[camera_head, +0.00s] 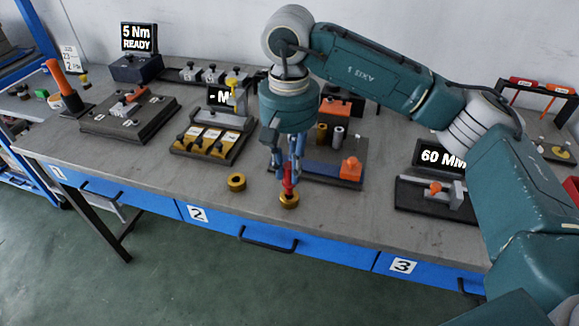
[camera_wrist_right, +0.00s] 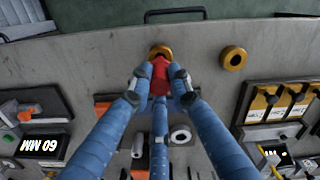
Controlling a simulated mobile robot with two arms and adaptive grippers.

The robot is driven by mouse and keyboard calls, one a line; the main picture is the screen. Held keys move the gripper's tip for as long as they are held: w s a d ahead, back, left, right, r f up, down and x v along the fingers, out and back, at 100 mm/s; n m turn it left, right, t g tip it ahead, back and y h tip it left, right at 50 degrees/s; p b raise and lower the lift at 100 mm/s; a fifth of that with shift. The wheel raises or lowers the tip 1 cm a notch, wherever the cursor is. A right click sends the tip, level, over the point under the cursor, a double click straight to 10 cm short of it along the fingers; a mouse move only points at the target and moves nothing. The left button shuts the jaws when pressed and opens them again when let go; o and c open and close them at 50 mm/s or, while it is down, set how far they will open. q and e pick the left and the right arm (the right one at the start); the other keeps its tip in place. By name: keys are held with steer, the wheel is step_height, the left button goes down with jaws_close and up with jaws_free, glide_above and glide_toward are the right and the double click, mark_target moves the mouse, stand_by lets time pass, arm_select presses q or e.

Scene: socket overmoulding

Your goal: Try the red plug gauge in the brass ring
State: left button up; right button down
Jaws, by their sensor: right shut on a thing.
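My right gripper (camera_head: 287,172) comes down from above near the front edge of the bench. Its blue fingers are shut on the red plug gauge (camera_head: 288,182), which is roughly upright. A brass ring (camera_head: 289,202) lies flat on the bench directly under the gauge's lower end. I cannot tell whether the tip is inside the bore or only over it. In the right wrist view the red gauge (camera_wrist_right: 159,76) sits between the fingers and covers part of the brass ring (camera_wrist_right: 161,49). A second brass ring (camera_head: 236,182) lies to the left, with its hole open. My left gripper is out of view.
Behind the gripper stands a dark fixture with an orange block (camera_head: 351,168) and grey and brass cylinders. A tray with yellow labelled slots (camera_head: 208,142) is to the left, a "60 MM" display (camera_head: 442,157) to the right. Bare bench lies around the rings; the front edge is close.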

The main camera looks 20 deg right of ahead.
steer(key=shift+r+p, duration=1.3)
steer(key=shift+r, duration=1.1)
